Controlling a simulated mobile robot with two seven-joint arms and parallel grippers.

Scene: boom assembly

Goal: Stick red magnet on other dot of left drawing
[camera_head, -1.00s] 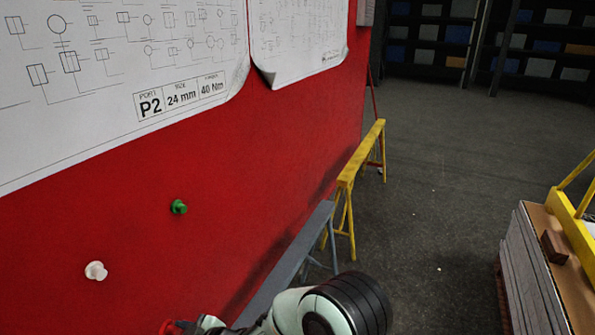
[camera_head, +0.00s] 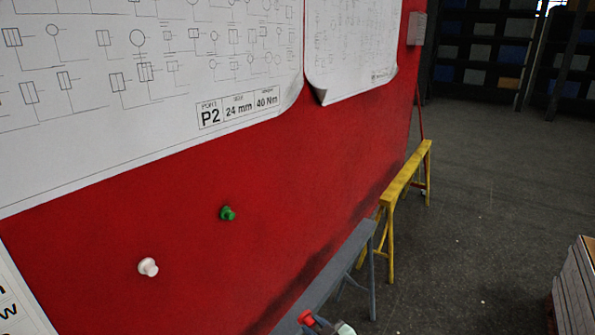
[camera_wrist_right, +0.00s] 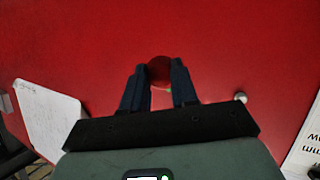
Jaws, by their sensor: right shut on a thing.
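The red magnet (camera_head: 305,317) shows at the bottom edge of the head view, with a small part of my right gripper (camera_head: 318,323) beside it. In the right wrist view the magnet (camera_wrist_right: 159,70) sits between the two dark fingertips, which are shut on it. It is over the red board (camera_head: 190,270); I cannot tell if they touch. The left drawing (camera_head: 100,130) is a large white sheet of printed symbols at the upper left of the head view. I cannot make out its dots. My left gripper is out of view.
A green magnet (camera_head: 227,213) and a white magnet (camera_head: 148,267) sit on the board below the drawing. A second sheet (camera_head: 345,50) hangs to its right. A grey trestle (camera_head: 335,265) and a yellow trestle (camera_head: 405,185) stand along the board. Open floor lies to the right.

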